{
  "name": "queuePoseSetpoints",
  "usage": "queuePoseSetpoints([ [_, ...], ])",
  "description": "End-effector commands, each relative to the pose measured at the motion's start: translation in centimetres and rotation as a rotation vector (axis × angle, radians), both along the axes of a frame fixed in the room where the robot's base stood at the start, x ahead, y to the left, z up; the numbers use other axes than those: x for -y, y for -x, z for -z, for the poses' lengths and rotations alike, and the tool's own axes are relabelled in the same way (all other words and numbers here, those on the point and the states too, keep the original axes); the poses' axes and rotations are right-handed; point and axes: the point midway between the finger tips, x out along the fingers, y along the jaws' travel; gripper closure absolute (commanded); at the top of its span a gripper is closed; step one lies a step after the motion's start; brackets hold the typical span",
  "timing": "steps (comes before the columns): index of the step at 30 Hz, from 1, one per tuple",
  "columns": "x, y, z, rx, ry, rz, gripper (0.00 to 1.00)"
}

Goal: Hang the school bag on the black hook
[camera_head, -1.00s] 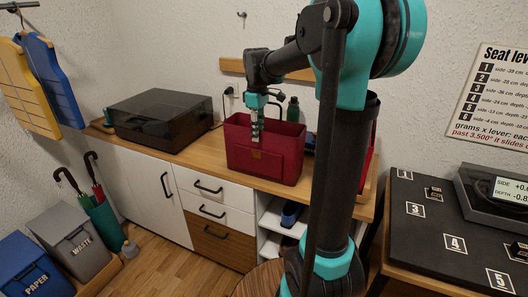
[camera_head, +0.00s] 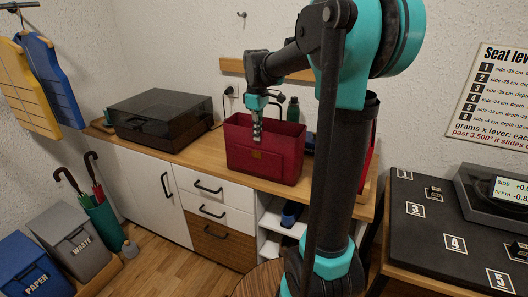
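A dark red bag (camera_head: 265,160) with a front pocket stands upright on the wooden top of the white cabinet, against the wall. I take it for the school bag. My gripper (camera_head: 257,140) points down in front of the bag's upper middle in the picture; whether it touches the bag or is open or shut cannot be made out. A black hook (camera_head: 229,91) is on the wall just left of my gripper, below a wooden strip (camera_head: 232,66). A small hook (camera_head: 241,15) sits higher on the wall. Another dark red item (camera_head: 370,156) is partly hidden behind my arm.
A dark turntable box (camera_head: 162,119) stands on the left of the cabinet top (camera_head: 200,153). A dark bottle (camera_head: 293,109) stands behind the bag. A black panel (camera_head: 425,222) with numbered labels and a display (camera_head: 508,190) are at right. Bins (camera_head: 68,241) and umbrellas (camera_head: 100,200) stand at lower left.

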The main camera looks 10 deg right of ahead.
Motion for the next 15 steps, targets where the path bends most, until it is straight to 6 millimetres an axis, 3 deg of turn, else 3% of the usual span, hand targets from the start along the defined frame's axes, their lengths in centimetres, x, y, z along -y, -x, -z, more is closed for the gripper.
queuePoseSetpoints([
  [15, 0.0, 0.0, -1.7, 0.000, 0.000, 0.000, 1.00],
])
